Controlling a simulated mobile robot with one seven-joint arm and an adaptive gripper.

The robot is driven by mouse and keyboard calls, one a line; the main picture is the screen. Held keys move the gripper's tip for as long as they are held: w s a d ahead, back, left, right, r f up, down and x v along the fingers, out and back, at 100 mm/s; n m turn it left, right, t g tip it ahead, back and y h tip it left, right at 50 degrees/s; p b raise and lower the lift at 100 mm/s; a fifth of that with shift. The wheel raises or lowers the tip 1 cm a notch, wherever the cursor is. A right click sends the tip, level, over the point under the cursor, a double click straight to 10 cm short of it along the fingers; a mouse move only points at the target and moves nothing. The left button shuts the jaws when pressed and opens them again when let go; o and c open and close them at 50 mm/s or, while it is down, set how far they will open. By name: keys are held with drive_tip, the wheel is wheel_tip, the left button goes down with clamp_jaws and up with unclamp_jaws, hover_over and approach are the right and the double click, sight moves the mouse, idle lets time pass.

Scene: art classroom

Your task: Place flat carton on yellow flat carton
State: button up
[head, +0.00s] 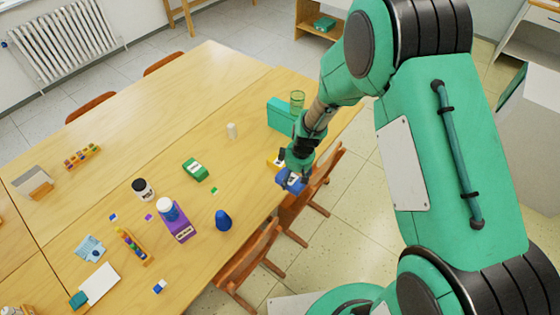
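My gripper (293,170) is at the table's right edge, pointing down. A blue flat carton (289,182) with a white label is at its fingertips, and the fingers appear shut on it. The carton looks tilted and overlaps the table edge in the picture. A yellow flat carton (274,163) lies just behind and to the left of the gripper, mostly hidden by it. I cannot tell the height of the blue carton over the table or whether the two cartons touch. A green flat carton (195,170) with a white label lies apart, further left on the table.
A teal box (281,116) and a green translucent cup (297,100) stand close behind the gripper.

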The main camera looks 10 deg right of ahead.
drive_tip(key=shift+w, duration=0.1)
idle(0.3)
hover_over(280, 164)
drive_tip(key=w+d, duration=0.1)
drive_tip(key=w, duration=0.2)
drive_tip(key=shift+s+f+b, duration=0.2)
drive_tip(key=shift+f+b, duration=0.25)
drive_tip(key=shift+f, duration=0.3)
drive_tip(key=shift+f, duration=0.1)
drive_tip(key=shift+f, duration=1.65)
drive_tip(key=shift+f+b, duration=0.2)
drive_tip(key=shift+b, duration=0.2)
drive_tip(key=o, duration=1.3)
drive_tip(key=shift+c, duration=0.2)
drive_tip(key=shift+s, duration=0.1)
drive_tip(key=shift+r, duration=0.15)
